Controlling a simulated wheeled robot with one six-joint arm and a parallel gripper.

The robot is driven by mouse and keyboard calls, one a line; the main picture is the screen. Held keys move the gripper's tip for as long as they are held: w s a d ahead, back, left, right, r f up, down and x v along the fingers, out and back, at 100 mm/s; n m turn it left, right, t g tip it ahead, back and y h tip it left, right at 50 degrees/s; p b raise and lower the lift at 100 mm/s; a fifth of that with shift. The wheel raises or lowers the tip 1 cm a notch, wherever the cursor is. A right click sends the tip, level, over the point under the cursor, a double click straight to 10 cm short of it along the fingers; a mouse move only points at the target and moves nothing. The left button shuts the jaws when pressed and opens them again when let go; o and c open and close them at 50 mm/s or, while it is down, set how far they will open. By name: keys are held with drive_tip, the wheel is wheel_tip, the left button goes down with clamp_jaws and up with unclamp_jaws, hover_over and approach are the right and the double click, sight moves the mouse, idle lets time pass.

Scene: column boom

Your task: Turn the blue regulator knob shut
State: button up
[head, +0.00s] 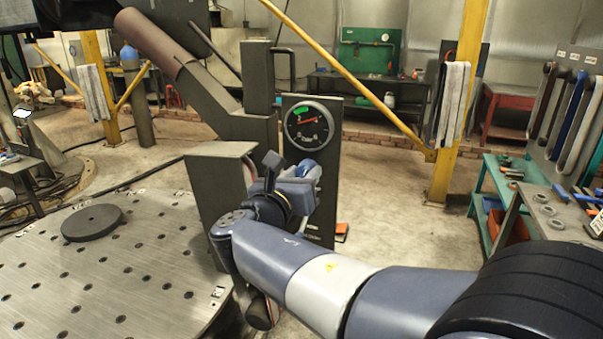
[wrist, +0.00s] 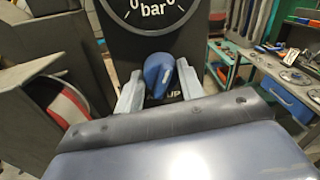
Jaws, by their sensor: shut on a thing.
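The blue regulator knob (wrist: 159,74) shows in the wrist view on a dark upright panel (wrist: 112,50), below a gauge marked "bar". My gripper (wrist: 158,90) has a finger on each side of the knob and is shut on it. In the head view my gripper (head: 308,172) reaches the panel just below the round pressure gauge (head: 308,126). The gauge has a red needle and a green patch near its top left. My wrist hides most of the knob in the head view. Lettering under the knob is partly covered by my gripper.
A round perforated metal table (head: 150,250) with a dark disc (head: 92,222) lies at the left. A dark box-like block (head: 220,185) stands close left of my wrist. A teal bench (head: 510,190) with tools is at the right. A yellow post (head: 460,110) stands behind; open floor lies between.

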drive_tip(key=n+p, duration=0.1)
drive_tip(key=p, duration=0.1)
drive_tip(key=n+p, duration=0.2)
drive_tip(key=shift+r, duration=0.25)
drive_tip(key=shift+f+n+p, duration=0.3)
drive_tip(key=shift+n+p, duration=0.55)
drive_tip(key=shift+n, duration=0.05)
drive_tip(key=o, duration=1)
drive_tip(key=b+v, duration=0.2)
drive_tip(key=v, duration=0.8)
drive_tip(key=shift+s+a+f, duration=0.15)
drive_tip(key=shift+s, duration=0.25)
drive_tip(key=shift+w, duration=0.1)
